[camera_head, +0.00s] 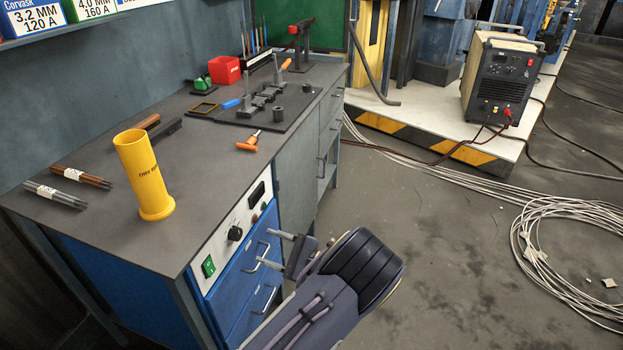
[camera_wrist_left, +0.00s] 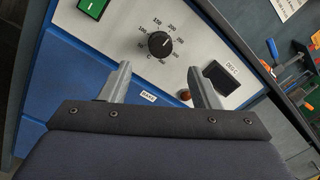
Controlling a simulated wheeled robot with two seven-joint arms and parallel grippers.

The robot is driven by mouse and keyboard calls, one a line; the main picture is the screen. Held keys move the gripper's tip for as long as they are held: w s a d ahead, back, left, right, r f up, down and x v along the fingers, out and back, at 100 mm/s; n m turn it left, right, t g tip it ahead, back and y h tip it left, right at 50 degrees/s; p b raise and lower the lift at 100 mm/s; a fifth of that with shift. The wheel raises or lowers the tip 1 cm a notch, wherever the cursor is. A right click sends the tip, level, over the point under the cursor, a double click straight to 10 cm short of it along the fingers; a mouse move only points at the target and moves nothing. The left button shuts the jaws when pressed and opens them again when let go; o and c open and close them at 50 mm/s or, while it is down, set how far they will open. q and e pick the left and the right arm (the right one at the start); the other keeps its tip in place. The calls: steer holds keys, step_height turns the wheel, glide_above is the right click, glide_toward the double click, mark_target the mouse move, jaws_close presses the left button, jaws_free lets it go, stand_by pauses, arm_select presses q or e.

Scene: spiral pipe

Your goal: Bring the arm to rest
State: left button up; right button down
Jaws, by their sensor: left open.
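My left arm comes into the head view from the bottom. Its gripper (camera_head: 289,246) is at the front of the workbench, beside the blue drawers. In the left wrist view the two fingers (camera_wrist_left: 162,88) stand wide apart with nothing between them. They point at the control panel (camera_wrist_left: 190,20), with its black dial (camera_wrist_left: 159,44) seen just beyond the fingertips. I cannot tell whether a finger touches the panel. My right gripper is in neither view.
The workbench (camera_head: 95,222) carries a yellow tube (camera_head: 144,176), electrode bundles (camera_head: 56,195), an orange-handled tool (camera_head: 248,143) and a clamp fixture. Drawer handles (camera_head: 265,298) stick out near my left arm. A welding machine (camera_head: 502,80) and coiled cables (camera_head: 560,225) are at right. Floor between is free.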

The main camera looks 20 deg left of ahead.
arm_select(q)
steer(key=s+a+r+n+g+h+p, duration=0.2)
steer(key=s+a+r+n+g+h, duration=0.15)
steer(key=s+h, duration=0.3)
steer(key=s+a+r+n+g+h+p, duration=0.25)
steer(key=s+n+h, duration=0.2)
steer(key=s, duration=0.25)
steer(key=s+d+r+n+t+h+p, duration=0.2)
steer(key=s+d+r+n+t+h, duration=0.1)
steer(key=s+r, duration=0.4)
steer(key=s+d+r+n+t+h+p, duration=0.3)
steer(key=s+d+r+t+h, duration=0.3)
steer(key=r, duration=0.4)
steer(key=shift+s+d+n+h+p, duration=0.35)
steer(key=shift+s+h, duration=0.35)
steer(key=shift+h, duration=0.4)
steer(key=shift+a, duration=0.1)
